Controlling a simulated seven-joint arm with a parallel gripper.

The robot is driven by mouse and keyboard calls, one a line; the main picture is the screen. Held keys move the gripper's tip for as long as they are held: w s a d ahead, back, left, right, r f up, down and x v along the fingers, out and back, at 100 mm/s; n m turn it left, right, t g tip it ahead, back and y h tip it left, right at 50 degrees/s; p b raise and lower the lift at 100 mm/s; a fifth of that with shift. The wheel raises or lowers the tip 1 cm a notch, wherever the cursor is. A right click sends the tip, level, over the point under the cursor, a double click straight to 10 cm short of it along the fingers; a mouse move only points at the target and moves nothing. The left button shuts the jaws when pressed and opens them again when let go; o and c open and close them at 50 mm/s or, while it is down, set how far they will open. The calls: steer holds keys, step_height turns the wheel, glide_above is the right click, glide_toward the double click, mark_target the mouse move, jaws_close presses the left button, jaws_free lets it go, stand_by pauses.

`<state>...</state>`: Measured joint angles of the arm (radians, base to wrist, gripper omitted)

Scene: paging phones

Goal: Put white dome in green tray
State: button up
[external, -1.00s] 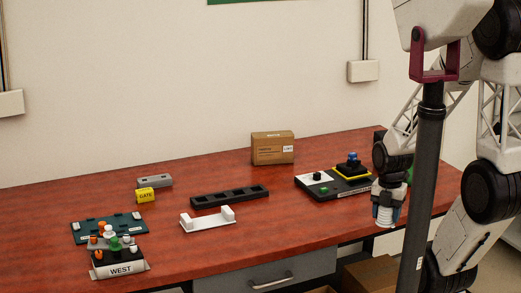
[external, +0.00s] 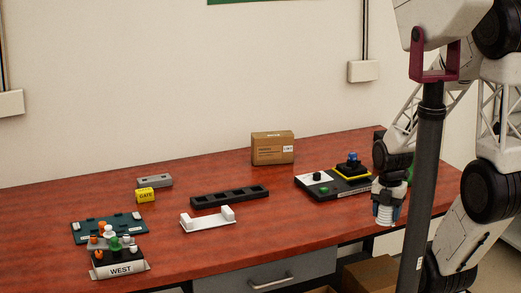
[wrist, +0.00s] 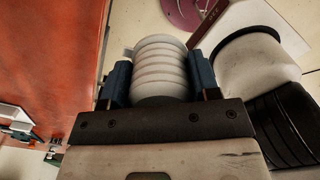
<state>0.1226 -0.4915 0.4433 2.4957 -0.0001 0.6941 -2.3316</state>
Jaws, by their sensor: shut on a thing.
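The green tray (external: 80,232), a dark teal board, lies flat at the left end of the red table with small white and orange pieces on it. My gripper (external: 385,217) is at the right, by the table's front edge and far from the tray. In the wrist view my gripper (wrist: 160,82) has its blue fingers shut on a white ribbed piece (wrist: 160,65). Its far end is rounded off from view, so I cannot tell whether it is the white dome. Small white pieces also stand by the tray and the WEST rack.
The WEST rack (external: 121,269) stands in front of the tray. A white bracket (external: 207,220), a black slotted bar (external: 229,197), a yellow GATE block (external: 146,195) and a cardboard box (external: 272,149) occupy the middle. A black board (external: 345,190) with knobs lies near my gripper.

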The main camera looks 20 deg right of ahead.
steer(key=w+d+r+m, duration=0.1)
steer(key=w+d+r, duration=0.15)
steer(key=w, duration=0.35)
steer(key=w+d+r+m, duration=0.1)
steer(key=w+d, duration=0.3)
steer(key=w, duration=0.2)
steer(key=w+d+r+m, duration=0.1)
steer(key=w+d+m, duration=0.1)
steer(key=w+d, duration=0.9)
steer(key=w+d+r+m, duration=0.1)
steer(key=w+d+m, duration=0.1)
steer(key=w+d, duration=0.9)
steer(key=d, duration=0.6)
steer(key=shift+w+r, duration=0.15)
steer(key=shift+w, duration=0.1)
steer(key=shift+f, duration=3.15)
steer(key=shift+f, duration=1.85)
steer(key=shift+f, duration=0.15)
steer(key=o, duration=0.9)
